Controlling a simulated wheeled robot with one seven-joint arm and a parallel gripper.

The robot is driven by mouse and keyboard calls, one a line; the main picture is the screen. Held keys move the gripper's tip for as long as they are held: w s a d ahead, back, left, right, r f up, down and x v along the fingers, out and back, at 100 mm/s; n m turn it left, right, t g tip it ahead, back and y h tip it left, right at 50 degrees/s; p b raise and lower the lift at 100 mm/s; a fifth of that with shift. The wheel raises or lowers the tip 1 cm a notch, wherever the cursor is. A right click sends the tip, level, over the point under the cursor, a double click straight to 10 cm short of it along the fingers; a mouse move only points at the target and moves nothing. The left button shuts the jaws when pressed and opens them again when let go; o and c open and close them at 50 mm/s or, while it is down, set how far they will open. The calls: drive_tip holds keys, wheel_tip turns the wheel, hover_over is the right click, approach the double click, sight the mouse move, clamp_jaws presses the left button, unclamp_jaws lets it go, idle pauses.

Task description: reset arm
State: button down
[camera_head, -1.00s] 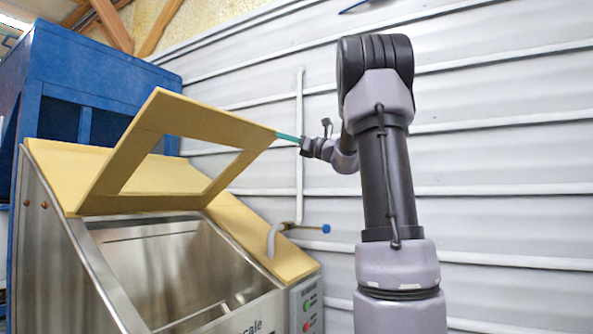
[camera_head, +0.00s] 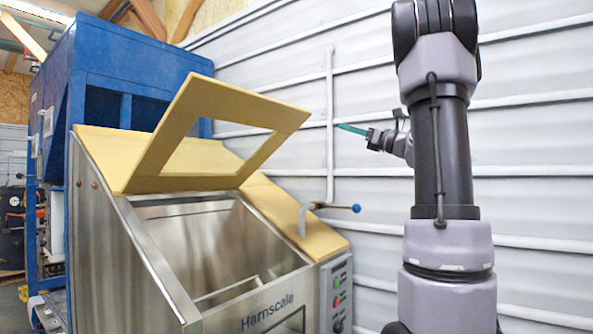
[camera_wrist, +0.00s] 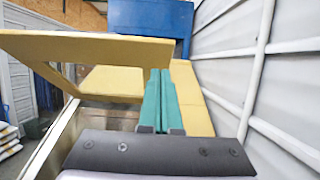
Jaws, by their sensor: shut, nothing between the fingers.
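My gripper (camera_head: 352,129) has teal fingers and is shut and empty. In the head view it is in the air to the right of the hopper's raised lid, with a clear gap between them. The lid (camera_head: 228,112) is a yellow frame with a window opening, tilted up over the steel hopper (camera_head: 120,245). My arm stands upright at the right of the head view.
A grey ribbed wall (camera_head: 545,160) runs behind and beside my arm. A vertical pipe (camera_head: 330,110) is fixed to it. A blue-tipped handle (camera_head: 355,208) sticks out from the hopper's right side. A blue container (camera_head: 130,75) stands behind the hopper.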

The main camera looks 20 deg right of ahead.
drive_tip(key=s+a+f+n+g+h, duration=0.1)
drive_tip(key=s+a+f+n+g, duration=0.45)
drive_tip(key=a, duration=0.35)
drive_tip(key=s+a+f+n+g, duration=0.4)
drive_tip(key=s+a+f+n, duration=0.25)
drive_tip(key=a, duration=0.25)
drive_tip(key=s+f+n+g+h, duration=0.1)
drive_tip(key=s+f+n+h, duration=0.9)
drive_tip(key=s+f+n, duration=0.2)
drive_tip(key=shift+s+d+n, duration=0.25)
drive_tip(key=shift+s+n, duration=0.15)
drive_tip(key=shift+s, duration=0.1)
drive_tip(key=shift+f, duration=0.1)
